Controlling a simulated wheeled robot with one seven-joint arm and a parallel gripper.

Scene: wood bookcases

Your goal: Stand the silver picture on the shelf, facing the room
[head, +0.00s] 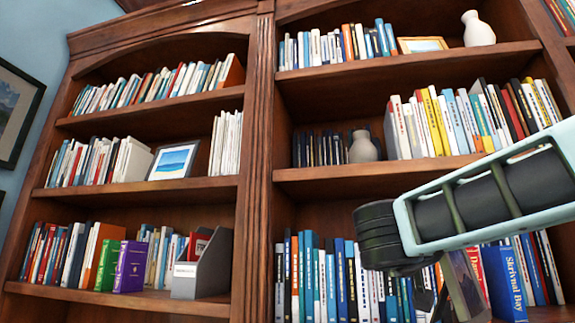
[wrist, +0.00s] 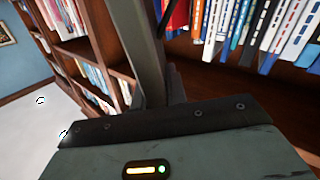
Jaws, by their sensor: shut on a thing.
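My gripper (head: 438,292) is low at the right in the head view, in front of the lower shelf of the right bookcase. It is shut on a thin framed thing, which I take for the silver picture (head: 464,284). It is tilted and seen nearly edge-on, partly hidden by my arm, so its face is hard to make out. In the wrist view a grey upright bar (wrist: 145,45) rises from the gripper; I cannot tell if it is the frame's edge. The right bookcase's middle shelf (head: 335,174) has bare wood along its front.
A framed blue picture (head: 173,160) stands on the left bookcase. A gold-framed picture (head: 422,44) and white vase (head: 478,29) are on the top right shelf. A grey vase (head: 363,147) stands beside dark books, left of a long book row (head: 470,122). A blue book (head: 505,283) is near my gripper.

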